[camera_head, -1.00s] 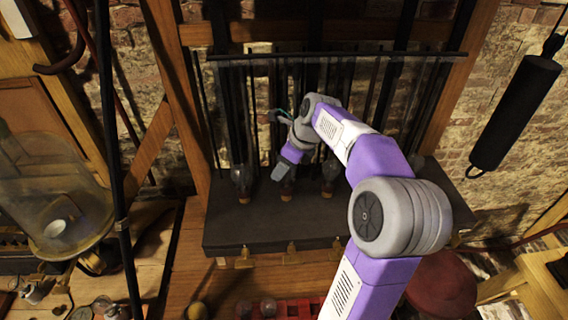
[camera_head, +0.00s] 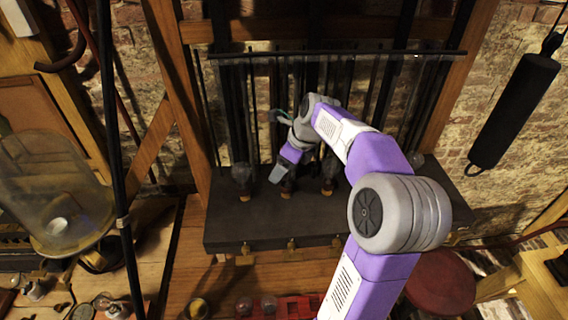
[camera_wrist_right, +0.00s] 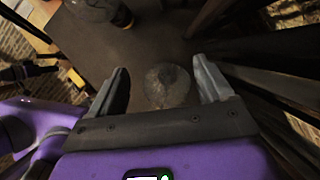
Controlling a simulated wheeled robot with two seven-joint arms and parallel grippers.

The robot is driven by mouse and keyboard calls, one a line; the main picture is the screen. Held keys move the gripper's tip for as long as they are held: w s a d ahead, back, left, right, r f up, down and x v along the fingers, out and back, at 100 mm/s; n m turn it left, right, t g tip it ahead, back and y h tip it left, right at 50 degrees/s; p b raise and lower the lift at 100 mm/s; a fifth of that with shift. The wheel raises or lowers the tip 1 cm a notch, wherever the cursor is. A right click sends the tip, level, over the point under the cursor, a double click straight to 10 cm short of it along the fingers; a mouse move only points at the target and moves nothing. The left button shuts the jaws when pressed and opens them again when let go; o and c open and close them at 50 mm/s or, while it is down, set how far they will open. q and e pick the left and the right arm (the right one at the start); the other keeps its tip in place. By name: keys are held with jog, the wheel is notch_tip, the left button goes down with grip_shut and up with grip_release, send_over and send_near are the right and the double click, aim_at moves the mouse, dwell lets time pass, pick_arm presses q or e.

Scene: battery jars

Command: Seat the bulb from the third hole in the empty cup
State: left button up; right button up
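A dark shelf (camera_head: 225,232) carries a row of bulbs: a left bulb (camera_head: 243,176), a middle bulb (camera_head: 287,187) and a right bulb (camera_head: 329,176). My right gripper (camera_head: 280,175) is at the middle bulb and partly covers it. In the right wrist view my right gripper (camera_wrist_right: 165,82) is open, with a round glass bulb (camera_wrist_right: 168,86) between its fingers and gaps on both sides. A red block (camera_head: 300,307) at the bottom edge holds clear bulbs (camera_head: 268,304); its right part is hidden by my arm. I cannot make out an empty cup. My left gripper is not in view.
Dark vertical rods and a crossbar (camera_head: 350,54) stand behind the bulbs. A large glass jar (camera_head: 50,190) is at the left. A black cylinder (camera_head: 515,112) hangs at the right. A red round stool (camera_head: 440,283) is at the lower right. Brass hooks (camera_head: 291,246) line the shelf front.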

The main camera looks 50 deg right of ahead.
jog(key=shift+d+r, duration=0.1)
jog(key=shift+d, duration=0.15)
jog(key=shift+r, duration=0.15)
jog(key=v, duration=0.6)
jog(key=shift+r+p, duration=0.1)
jog(key=shift+p, duration=0.3)
jog(key=shift+s+r, duration=0.25)
jog(key=shift+r, duration=0.15)
jog(key=shift+a, duration=0.1)
